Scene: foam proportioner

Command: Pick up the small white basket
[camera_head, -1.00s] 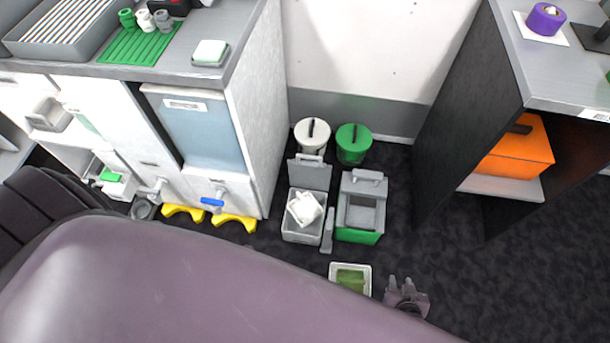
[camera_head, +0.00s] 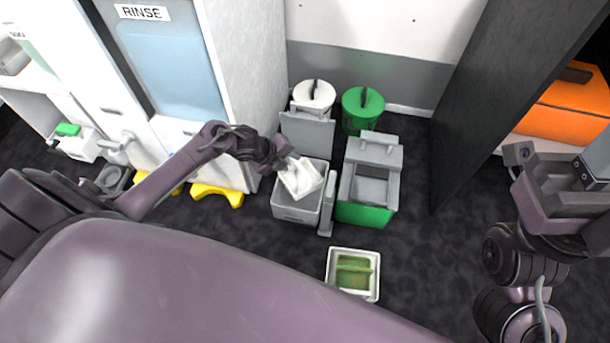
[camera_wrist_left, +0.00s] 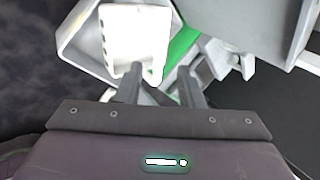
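The small white basket (camera_head: 302,178) sits tilted in the mouth of an open grey bin (camera_head: 297,210) in the head view. In the left wrist view the white basket (camera_wrist_left: 135,40) is bright and close ahead of the fingers. My left gripper (camera_head: 284,162) reaches it from the left, at its upper left edge. In the left wrist view its fingers (camera_wrist_left: 160,85) stand apart, the left one overlapping the basket and the right one just beyond its edge. Contact cannot be told. My right gripper (camera_head: 565,185) is raised at the right, away from the basket; its fingertips are unclear.
A grey-and-green bin (camera_head: 367,205) stands right of the grey bin. White (camera_head: 314,96) and green (camera_head: 363,106) lidded buckets stand behind. A white tray (camera_head: 337,288) with green contents lies in front. A cabinet (camera_head: 250,80) is at the left, a dark shelf (camera_head: 490,80) at the right.

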